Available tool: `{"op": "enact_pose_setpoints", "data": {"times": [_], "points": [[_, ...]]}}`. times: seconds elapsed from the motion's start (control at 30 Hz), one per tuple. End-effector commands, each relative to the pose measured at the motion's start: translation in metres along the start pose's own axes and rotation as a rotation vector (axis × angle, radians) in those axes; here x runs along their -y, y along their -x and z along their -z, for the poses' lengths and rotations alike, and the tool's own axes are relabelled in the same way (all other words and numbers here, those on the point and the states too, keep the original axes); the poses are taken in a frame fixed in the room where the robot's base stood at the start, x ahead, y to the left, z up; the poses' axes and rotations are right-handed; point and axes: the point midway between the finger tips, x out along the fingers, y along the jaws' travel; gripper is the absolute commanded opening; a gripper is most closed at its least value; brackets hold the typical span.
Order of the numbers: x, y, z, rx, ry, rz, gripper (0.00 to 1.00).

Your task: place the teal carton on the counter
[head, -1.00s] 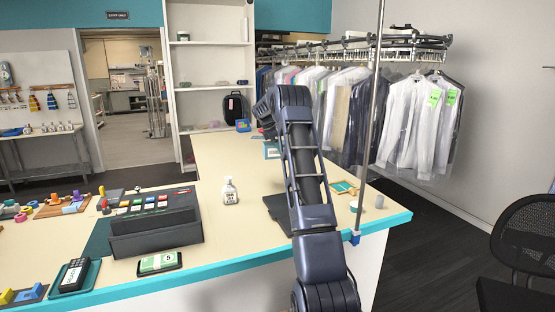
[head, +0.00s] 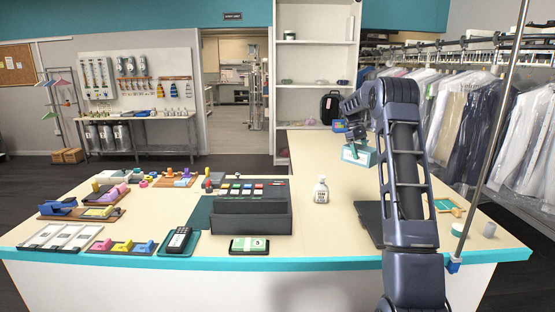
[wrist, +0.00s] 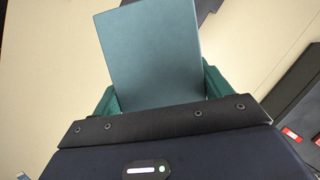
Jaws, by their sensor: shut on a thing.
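The teal carton (head: 360,156) is held by my gripper (head: 357,140) above the counter (head: 326,228), left of my raised arm in the head view. In the wrist view the carton (wrist: 152,58) is a flat teal face between the two green fingers of my gripper (wrist: 160,90), which is shut on it. The cream counter top with a teal front edge lies below it. My arm hides part of the counter behind and beneath it.
A banknote bundle (head: 249,245), a card terminal (head: 179,240) and colourful small items crowd the left. A metal pole (head: 490,130) rises at right. Counter around the bottle is clear.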

Motion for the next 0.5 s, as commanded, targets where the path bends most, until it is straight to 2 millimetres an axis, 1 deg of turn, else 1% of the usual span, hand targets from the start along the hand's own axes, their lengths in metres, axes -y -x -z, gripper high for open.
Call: {"op": "enact_pose_setpoints", "data": {"times": [0.03,0.3,0.4,0.5], "points": [[0.013,0.002,0.001,-0.001,-0.054,0.023,0.48],[0.082,0.005,0.003,-0.001,-0.389,0.163,0.48],[0.104,0.007,0.002,-0.001,-0.498,0.207,0.48],[0.122,0.008,0.002,-0.002,-0.585,0.243,0.48]]}}
